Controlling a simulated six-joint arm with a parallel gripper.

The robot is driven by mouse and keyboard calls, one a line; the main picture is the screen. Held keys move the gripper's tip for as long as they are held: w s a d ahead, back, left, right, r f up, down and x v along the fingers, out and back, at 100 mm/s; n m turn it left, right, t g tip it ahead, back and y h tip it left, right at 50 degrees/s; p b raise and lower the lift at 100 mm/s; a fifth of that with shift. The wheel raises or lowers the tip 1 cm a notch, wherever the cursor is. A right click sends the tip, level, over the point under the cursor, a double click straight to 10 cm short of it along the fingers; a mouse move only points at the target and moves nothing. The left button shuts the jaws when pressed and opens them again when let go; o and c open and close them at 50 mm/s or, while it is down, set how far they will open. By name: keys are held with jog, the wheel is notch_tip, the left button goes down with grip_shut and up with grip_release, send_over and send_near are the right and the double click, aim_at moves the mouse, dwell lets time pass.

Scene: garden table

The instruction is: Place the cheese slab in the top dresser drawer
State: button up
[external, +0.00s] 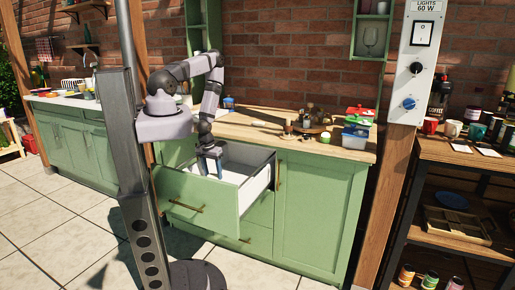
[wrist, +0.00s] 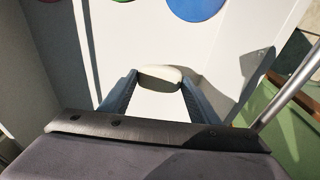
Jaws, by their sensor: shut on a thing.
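The top dresser drawer (external: 190,199) is pulled open in the external view, with a green front and a white interior. My gripper (external: 210,172) reaches down into it from above, near the front panel. In the wrist view my gripper (wrist: 159,76) is shut on a pale cream piece, which looks like the cheese slab (wrist: 160,75), held between the fingertips. The drawer's white interior (wrist: 120,45) lies below and around it. The slab is hidden in the external view. I cannot tell whether it touches the drawer floor.
Blue (wrist: 198,7) and green round shapes show at the wrist view's top edge. The wooden countertop (external: 255,133) behind the drawer holds a round tray with bottles and stacked boxes (external: 357,130). The drawer walls stand close around my gripper.

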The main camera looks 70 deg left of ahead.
aim_at(213, 176)
jog(key=shift+f, duration=1.8)
jog(key=shift+f, duration=0.1)
jog(key=shift+f, duration=0.1)
jog(key=o, duration=1.1)
jog(key=shift+c, duration=0.2)
jog(key=r, duration=0.3)
jog(key=r+p, duration=0.1)
jog(key=r, duration=0.3)
jog(key=s+d+r, duration=0.1)
jog(key=r, duration=0.3)
jog(key=shift+s+d, duration=0.1)
jog(key=shift+r+p, duration=0.7)
jog(key=shift+p, duration=0.3)
